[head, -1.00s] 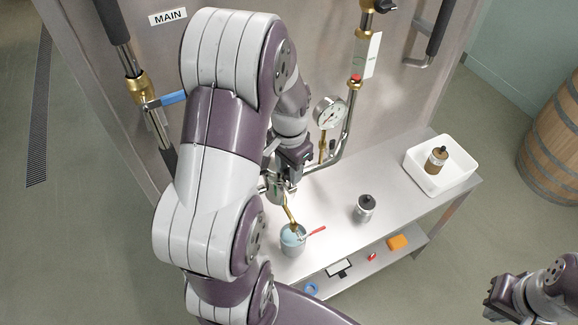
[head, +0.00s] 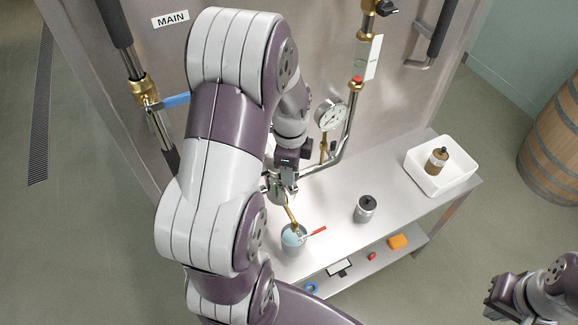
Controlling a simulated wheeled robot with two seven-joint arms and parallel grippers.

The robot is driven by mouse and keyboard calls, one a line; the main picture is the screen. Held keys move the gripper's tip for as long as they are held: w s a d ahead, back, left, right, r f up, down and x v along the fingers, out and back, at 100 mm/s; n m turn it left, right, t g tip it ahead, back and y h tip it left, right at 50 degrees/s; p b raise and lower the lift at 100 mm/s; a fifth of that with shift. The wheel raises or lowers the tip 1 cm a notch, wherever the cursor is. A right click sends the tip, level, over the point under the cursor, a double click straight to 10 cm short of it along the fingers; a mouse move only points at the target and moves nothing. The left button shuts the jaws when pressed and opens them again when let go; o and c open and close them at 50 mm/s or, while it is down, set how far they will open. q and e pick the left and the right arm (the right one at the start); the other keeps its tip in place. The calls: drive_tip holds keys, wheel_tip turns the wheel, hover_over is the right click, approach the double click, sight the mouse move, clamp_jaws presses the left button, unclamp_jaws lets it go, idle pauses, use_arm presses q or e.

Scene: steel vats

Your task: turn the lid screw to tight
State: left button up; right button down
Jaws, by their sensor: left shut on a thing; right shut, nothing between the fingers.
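My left arm reaches in across the middle of the head view. Its gripper (head: 284,185) points down beside the vat wall and is shut on a small part at the top of a small metal fitting (head: 277,196). That part appears to be the lid screw, but the fingers hide it, so I cannot see how tight it is. My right gripper (head: 492,302) is at the lower right, shut and empty, away from the bench.
A gauge (head: 331,114) and pipe (head: 350,133) stand close right of my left gripper. A barrel (head: 555,145) stands right.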

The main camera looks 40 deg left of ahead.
use_arm(q)
drive_tip(key=m, duration=0.5)
drive_tip(key=shift+w+m, duration=0.1)
drive_tip(key=shift+m, duration=0.2)
drive_tip(key=m, duration=0.5)
drive_tip(key=shift+d+f+p, duration=0.1)
drive_tip(key=shift+p, duration=0.2)
drive_tip(key=shift+m, duration=0.3)
drive_tip(key=o, duration=1)
drive_tip(key=shift+o, duration=0.3)
drive_tip(key=shift+d, duration=0.1)
